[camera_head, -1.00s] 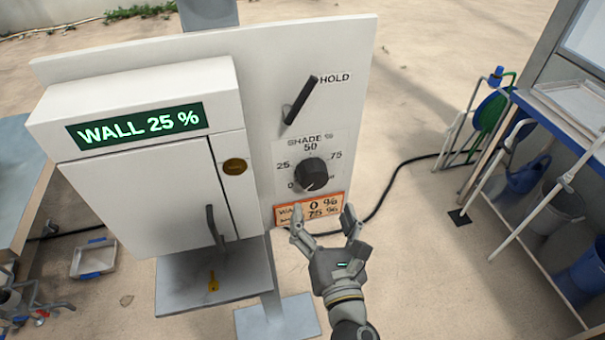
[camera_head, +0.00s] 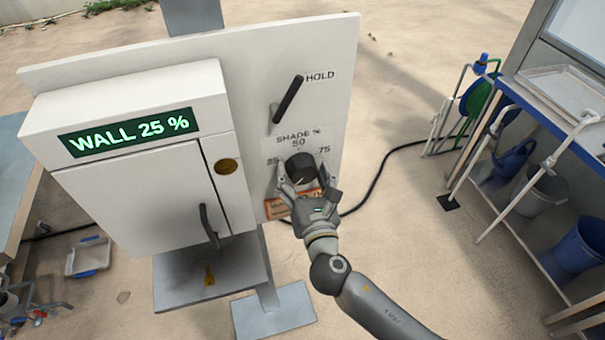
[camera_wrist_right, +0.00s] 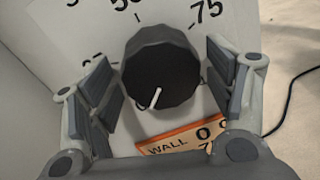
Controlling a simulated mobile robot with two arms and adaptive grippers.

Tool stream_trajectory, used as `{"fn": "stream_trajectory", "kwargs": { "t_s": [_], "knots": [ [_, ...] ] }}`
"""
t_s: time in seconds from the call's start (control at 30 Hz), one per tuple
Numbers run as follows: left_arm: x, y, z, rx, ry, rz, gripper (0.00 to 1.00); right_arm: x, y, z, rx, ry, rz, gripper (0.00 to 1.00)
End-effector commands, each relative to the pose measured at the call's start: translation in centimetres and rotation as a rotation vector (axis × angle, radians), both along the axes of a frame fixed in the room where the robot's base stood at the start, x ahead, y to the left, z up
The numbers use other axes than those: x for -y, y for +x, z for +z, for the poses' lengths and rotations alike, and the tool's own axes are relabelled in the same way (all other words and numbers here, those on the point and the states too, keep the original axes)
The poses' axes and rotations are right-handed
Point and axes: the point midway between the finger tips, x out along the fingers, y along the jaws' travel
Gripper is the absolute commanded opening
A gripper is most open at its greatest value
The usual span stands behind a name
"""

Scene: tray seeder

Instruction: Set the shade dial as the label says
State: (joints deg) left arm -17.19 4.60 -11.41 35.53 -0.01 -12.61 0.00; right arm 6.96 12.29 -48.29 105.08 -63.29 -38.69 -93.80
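The black shade dial (camera_head: 302,165) sits on the white panel (camera_head: 335,60), with marks 25, 50 and 75 around it. In the right wrist view, the white pointer line on the dial (camera_wrist_right: 156,97) points down and slightly left. My right gripper (camera_head: 304,180) is open around the dial, with one finger on each side (camera_wrist_right: 161,88) and small gaps showing. The orange label (camera_head: 277,209) below the dial is partly hidden by my gripper; "WALL" and "0" show in the wrist view (camera_wrist_right: 178,142). The green display (camera_head: 130,134) reads "WALL 25 %". My left gripper is out of view.
A black lever (camera_head: 288,99) marked HOLD is above the dial. A rack with buckets (camera_head: 580,250) stands right; open floor lies between.

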Motion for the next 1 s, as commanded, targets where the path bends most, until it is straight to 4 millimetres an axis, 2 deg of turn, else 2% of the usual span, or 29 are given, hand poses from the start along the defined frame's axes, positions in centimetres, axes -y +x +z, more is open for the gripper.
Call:
{"fn": "stream_trajectory", "kwargs": {
  "t_s": [0.03, 0.27, 0.3, 0.67, 1.0],
  "knots": [
    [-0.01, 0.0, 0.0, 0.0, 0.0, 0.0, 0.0, 0.0, -0.02, -0.01, 0.0, 0.0, 0.0, 0.64],
    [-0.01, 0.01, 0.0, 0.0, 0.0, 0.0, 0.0, 0.0, -0.03, -0.01, 0.0, 0.0, 0.0, 0.35],
    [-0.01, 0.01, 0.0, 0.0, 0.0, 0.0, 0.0, 0.01, -0.03, 0.0, 0.0, 0.0, 0.0, 0.33],
    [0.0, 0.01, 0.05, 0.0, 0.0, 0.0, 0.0, -0.03, -0.04, 0.06, -0.026, 0.077, -0.001, 0.34],
    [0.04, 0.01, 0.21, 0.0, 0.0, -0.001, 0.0, -0.1, -0.05, 0.24, -0.107, 0.333, -0.001, 0.34]
  ]
}}
